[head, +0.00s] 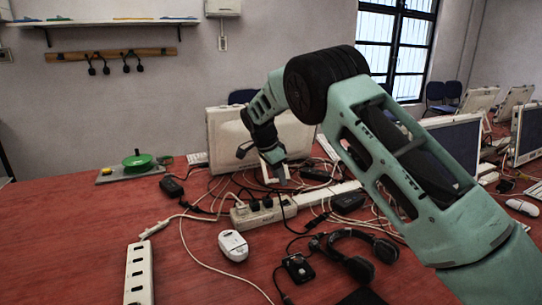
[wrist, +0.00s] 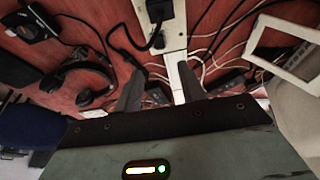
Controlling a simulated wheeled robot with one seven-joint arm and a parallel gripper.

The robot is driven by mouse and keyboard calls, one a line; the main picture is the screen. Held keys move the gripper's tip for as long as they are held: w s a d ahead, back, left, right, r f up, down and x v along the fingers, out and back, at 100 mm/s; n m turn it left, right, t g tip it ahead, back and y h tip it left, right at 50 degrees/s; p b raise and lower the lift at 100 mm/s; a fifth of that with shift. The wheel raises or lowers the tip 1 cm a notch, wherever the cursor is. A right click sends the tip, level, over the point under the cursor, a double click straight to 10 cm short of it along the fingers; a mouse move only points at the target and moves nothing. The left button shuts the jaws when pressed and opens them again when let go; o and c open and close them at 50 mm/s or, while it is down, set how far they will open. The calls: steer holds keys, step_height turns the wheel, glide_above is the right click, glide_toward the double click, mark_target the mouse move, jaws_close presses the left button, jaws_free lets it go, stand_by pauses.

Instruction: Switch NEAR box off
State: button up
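A white power strip (head: 262,212) with dark plugs in it lies mid-table in the head view. It also shows in the wrist view (wrist: 174,42), running up the picture beyond my fingers. A second white strip (head: 139,278) with several dark sockets lies at the front left, apart from the cables. I cannot tell which one is the NEAR box; no label or switch position is readable. My gripper (head: 266,168) is above the cables, behind the plugged strip in the head view. In the wrist view its two fingers (wrist: 161,72) are apart with nothing held between them.
Tangled cables and black adapters (head: 348,202) surround the plugged strip. A green round device (head: 138,160) stands at the back left. The red table's left side (head: 60,240) is clear.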

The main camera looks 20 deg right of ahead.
steer(key=v, duration=0.8)
steer(key=shift+r, duration=0.3)
steer(key=shift+a, duration=0.1)
steer(key=s+a+r+n+y+p, duration=0.2)
steer(key=s+a+n, duration=0.6)
steer(key=s, duration=0.4)
steer(key=s+a+r+n+y+p, duration=0.2)
steer(key=s+a+n, duration=0.5)
steer(key=s+a, duration=0.4)
steer(key=s+d+f+n+p, duration=0.1)
steer(key=s+n, duration=0.9)
steer(key=s, duration=1.3)
steer(key=shift+s+d+f+n+p, duration=0.15)
steer(key=shift+f+n+p, duration=0.2)
steer(key=shift+f, duration=0.1)
